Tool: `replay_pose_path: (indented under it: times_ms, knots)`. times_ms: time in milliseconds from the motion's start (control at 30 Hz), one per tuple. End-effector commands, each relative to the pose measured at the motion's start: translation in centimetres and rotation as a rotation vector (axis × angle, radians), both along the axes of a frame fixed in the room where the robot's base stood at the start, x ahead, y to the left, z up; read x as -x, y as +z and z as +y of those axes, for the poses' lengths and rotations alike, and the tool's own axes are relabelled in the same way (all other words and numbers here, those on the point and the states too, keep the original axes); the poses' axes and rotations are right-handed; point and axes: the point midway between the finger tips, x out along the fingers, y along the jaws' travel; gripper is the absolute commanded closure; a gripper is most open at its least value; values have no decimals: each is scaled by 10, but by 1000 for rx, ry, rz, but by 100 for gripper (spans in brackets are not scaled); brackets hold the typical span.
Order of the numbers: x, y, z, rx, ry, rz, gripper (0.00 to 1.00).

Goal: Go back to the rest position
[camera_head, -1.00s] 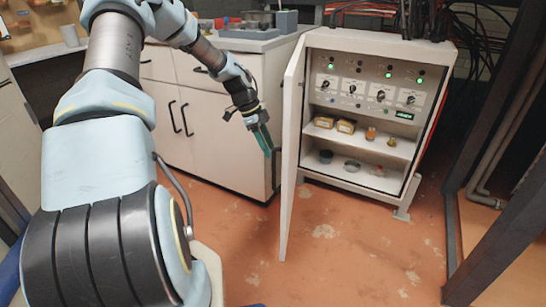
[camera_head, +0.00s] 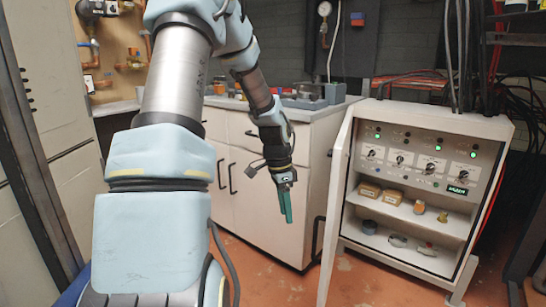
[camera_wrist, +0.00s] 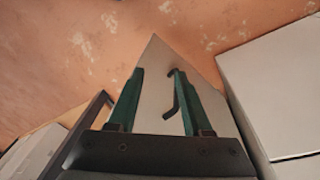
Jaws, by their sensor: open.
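My gripper (camera_head: 287,205) hangs pointing down in the head view, in front of the white drawer cabinet (camera_head: 255,205) and to the left of the open cabinet door. In the wrist view its two green fingers (camera_wrist: 158,100) are apart with nothing held between them. Behind them the wrist view shows a pale panel with a dark handle (camera_wrist: 176,93) and the orange floor.
A white control cabinet (camera_head: 430,118) stands at right, its door (camera_head: 337,210) swung open toward me. Its shelves hold small boxes and parts. Tools and bins lie on the counter (camera_head: 325,103). Orange floor (camera_head: 375,285) is clear in front. A dark post (camera_head: 30,150) stands at left.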

Motion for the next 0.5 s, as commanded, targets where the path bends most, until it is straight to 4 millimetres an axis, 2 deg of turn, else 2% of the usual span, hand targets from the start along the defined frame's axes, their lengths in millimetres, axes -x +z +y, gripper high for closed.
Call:
replay_pose_path:
  times_ms: [100,200,500]
  knots:
    - [35,25,35,-71,292,-24,50]
    - [61,40,59,-96,531,-45,50]
    - [125,66,102,-75,1062,-81,50]
